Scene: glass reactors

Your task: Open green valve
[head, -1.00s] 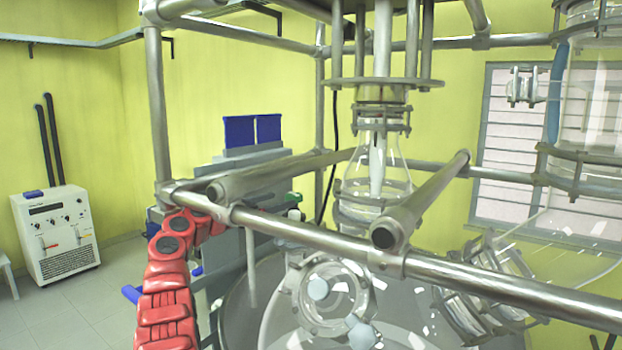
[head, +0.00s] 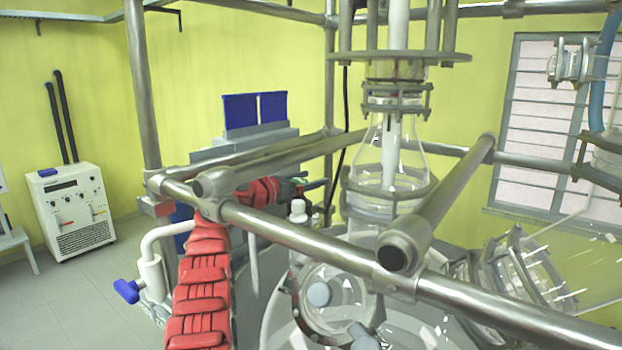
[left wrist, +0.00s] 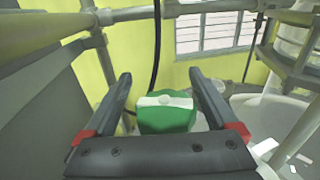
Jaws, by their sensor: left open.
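The green valve (left wrist: 167,118) has a green body with a pale strip on top, and it shows in the left wrist view between my two dark fingers. My left gripper (left wrist: 160,76) is open, with one finger on each side of the valve in the picture. I cannot tell whether either finger touches it. In the head view the gripper (head: 305,187) is small and partly hidden behind the metal rails. My right gripper is in no view.
A metal rail (head: 300,238) crosses in front of my left arm, and another rail (head: 440,205) runs to the right. Glass reactor parts (head: 390,165) stand at the centre. A blue-handled valve (head: 126,291) on a white pipe is at lower left. A white cabinet (head: 72,212) stands far left.

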